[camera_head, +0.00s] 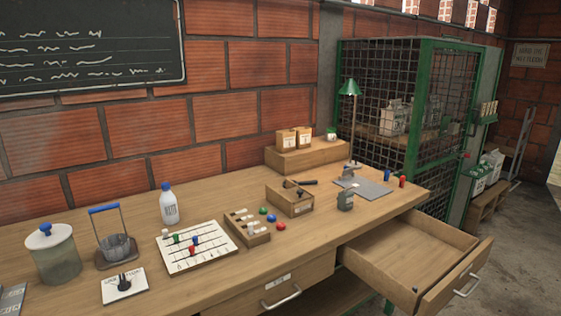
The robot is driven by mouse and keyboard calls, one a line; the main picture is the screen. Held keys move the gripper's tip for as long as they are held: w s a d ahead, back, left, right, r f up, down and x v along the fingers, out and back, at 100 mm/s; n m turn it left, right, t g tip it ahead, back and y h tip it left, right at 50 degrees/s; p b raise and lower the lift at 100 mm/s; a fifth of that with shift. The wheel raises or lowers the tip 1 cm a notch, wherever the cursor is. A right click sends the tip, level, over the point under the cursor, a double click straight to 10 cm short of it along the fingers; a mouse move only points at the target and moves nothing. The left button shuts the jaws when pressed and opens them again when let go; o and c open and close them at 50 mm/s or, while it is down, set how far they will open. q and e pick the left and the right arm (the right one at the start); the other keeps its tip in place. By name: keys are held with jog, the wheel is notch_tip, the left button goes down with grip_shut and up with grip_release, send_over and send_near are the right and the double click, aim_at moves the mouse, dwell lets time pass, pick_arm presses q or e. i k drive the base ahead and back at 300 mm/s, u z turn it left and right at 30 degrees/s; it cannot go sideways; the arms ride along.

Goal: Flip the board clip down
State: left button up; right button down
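A flat grey board (370,188) lies on the wooden workbench toward its right end. A small grey metal piece (349,171), which looks like its clip, stands up at the board's back left edge. It is too small to tell exactly how far it is tilted. A small grey-green can (345,201) stands at the board's front left corner and hides a little of it. Neither of my grippers is in view.
The bench (325,230) also holds a small wooden box (289,203), a white peg board (197,258), a white bottle (168,205) and a lidded jar (52,255). An open drawer (408,258) sticks out at the front right. A green mesh cage (442,100) stands behind.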

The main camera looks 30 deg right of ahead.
aim_at(346, 171)
jog(key=u, duration=2.2)
jog(key=k, duration=2.15)
jog(key=z, duration=1.8)
